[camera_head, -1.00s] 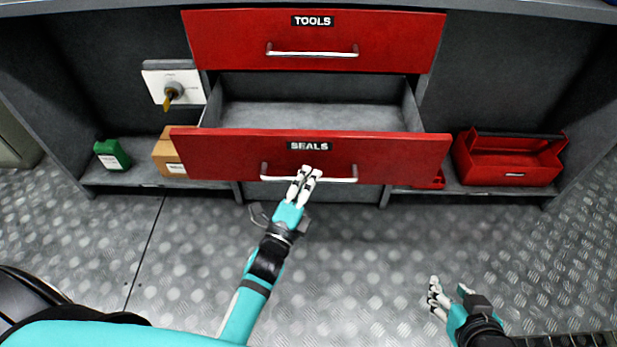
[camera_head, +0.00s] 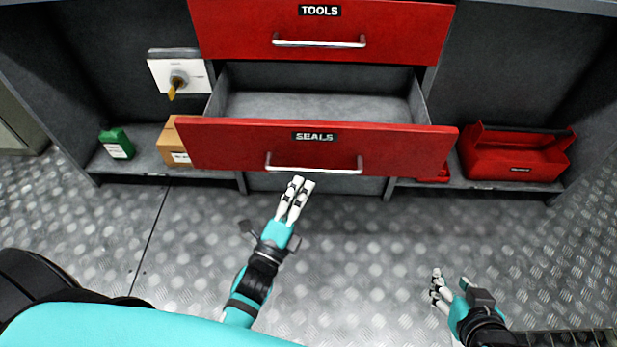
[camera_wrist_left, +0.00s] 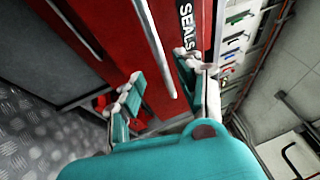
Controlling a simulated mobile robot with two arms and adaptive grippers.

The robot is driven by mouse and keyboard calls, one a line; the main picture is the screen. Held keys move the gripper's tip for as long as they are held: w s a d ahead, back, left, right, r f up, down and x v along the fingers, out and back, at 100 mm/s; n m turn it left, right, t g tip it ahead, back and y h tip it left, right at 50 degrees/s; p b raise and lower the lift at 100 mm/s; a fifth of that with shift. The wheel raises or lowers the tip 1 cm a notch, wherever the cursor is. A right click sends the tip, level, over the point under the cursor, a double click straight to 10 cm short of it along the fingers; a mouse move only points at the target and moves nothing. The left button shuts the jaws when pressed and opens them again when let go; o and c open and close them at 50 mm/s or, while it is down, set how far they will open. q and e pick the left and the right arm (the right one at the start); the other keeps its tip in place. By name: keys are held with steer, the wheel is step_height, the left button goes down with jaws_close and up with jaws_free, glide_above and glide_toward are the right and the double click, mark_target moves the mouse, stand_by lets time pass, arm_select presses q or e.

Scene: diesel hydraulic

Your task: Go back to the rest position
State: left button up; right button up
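The SEALS drawer (camera_head: 314,150) is red and stands pulled out, its grey inside bare where visible. Its metal handle (camera_head: 314,170) runs across the front. My left gripper (camera_head: 301,184) is just below and in front of the handle, apart from it. In the left wrist view its fingers (camera_wrist_left: 160,84) are spread with nothing between them, and the handle (camera_wrist_left: 155,48) lies ahead. My right gripper (camera_head: 450,284) is low at the right, over the floor, with its fingers apart and empty.
The TOOLS drawer (camera_head: 320,38) above is shut. A red toolbox (camera_head: 515,158), a green container (camera_head: 117,144) and a cardboard box (camera_head: 171,147) sit on the lower shelves. The metal floor (camera_head: 350,240) is clear.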

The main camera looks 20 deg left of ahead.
arm_select(q)
steer(key=shift+s+f, duration=0.1)
steer(key=shift+s, duration=0.5)
